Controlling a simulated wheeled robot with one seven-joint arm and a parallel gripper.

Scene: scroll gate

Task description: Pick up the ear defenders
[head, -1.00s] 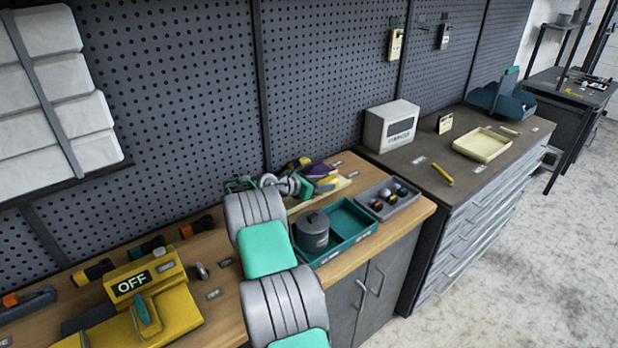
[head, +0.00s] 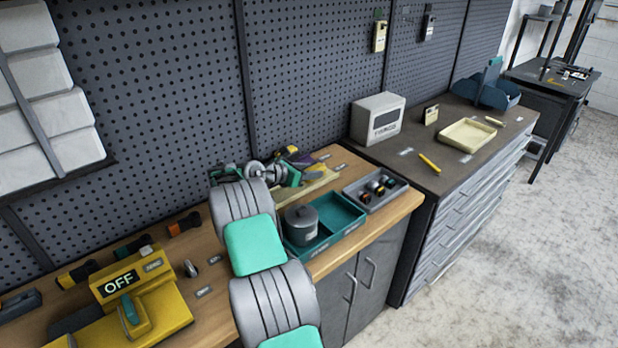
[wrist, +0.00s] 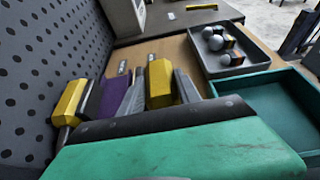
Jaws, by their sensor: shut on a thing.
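The ear defenders (head: 292,155) appear as a small yellow and purple shape at the back of the wooden bench, partly hidden by my gripper (head: 290,175). In the wrist view a yellow block (wrist: 160,83) sits between the two grey fingers of my gripper (wrist: 158,92), which is shut on it. A purple piece (wrist: 92,100) and a second yellow piece (wrist: 68,103) lie just left of the fingers and look like parts of the same thing. Whether it touches the bench is unclear.
The pegboard (head: 170,100) rises close behind. A yellow OFF-marked device (head: 150,312) is front left.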

